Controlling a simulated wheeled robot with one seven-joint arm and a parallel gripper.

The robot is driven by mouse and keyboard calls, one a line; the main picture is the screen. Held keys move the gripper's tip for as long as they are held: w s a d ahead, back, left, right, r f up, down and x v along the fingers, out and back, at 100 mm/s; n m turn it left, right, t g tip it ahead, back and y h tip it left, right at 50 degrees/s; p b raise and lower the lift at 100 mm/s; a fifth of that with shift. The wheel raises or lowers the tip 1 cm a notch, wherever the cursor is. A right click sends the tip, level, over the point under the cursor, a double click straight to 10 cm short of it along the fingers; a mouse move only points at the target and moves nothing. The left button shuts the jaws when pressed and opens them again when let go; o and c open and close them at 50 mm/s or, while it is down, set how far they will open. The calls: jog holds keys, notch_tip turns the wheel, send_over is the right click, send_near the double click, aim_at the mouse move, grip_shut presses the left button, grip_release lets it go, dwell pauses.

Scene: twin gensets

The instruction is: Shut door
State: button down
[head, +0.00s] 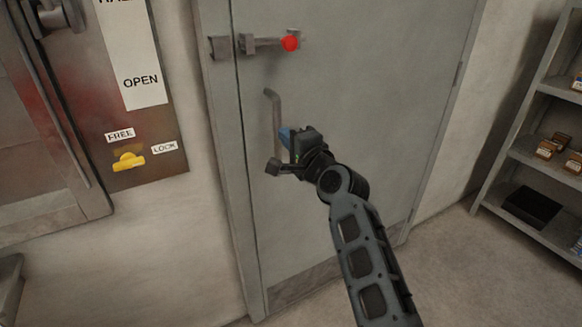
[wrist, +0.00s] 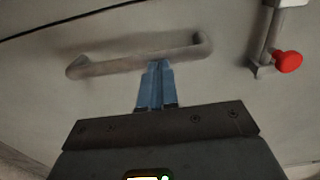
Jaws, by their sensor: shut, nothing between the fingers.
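A grey door (head: 350,120) stands in its frame in the head view, its left edge in line with the frame, so it looks closed or nearly so. It has a grey bar handle (head: 276,115), which also shows in the wrist view (wrist: 130,62). Above the handle is a latch bar with a red knob (head: 290,43); the knob is at the right of the wrist view (wrist: 288,62). My gripper (head: 284,135) is at the handle. Its blue fingertips (wrist: 158,66) are shut with nothing between them, close to the bar; whether they touch it I cannot tell.
Left of the door is a wall panel (head: 150,120) with OPEN, FREE and LOCK labels and a yellow turn knob (head: 128,161). At the right, a grey shelf rack (head: 520,155) holds small boxes and a dark tray. The floor between door and rack is clear.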

jog(key=s, duration=1)
jog(key=s+d+f+n+h, duration=0.25)
jog(key=s+d+f, duration=0.55)
jog(key=s+d, duration=0.4)
jog(key=s+d+f+n+h, duration=0.2)
jog(key=s+d+f+h, duration=0.2)
jog(key=s+d+f, duration=0.7)
jog(key=s+d+r+n+h, duration=0.1)
jog(key=s+r, duration=0.3)
jog(key=s, duration=0.5)
jog(key=s+d+r+n+h, duration=0.1)
jog(key=s+d+r+n, duration=0.1)
jog(key=s, duration=0.8)
jog(key=s+d+r+n+h, duration=0.1)
jog(key=s+r+n, duration=0.3)
jog(key=s, duration=0.5)
notch_tip(320, 180, up, 2)
jog(key=shift+s+d+r+p, duration=0.1)
jog(key=shift+s+d+p, duration=0.2)
jog(key=shift+d+p, duration=0.1)
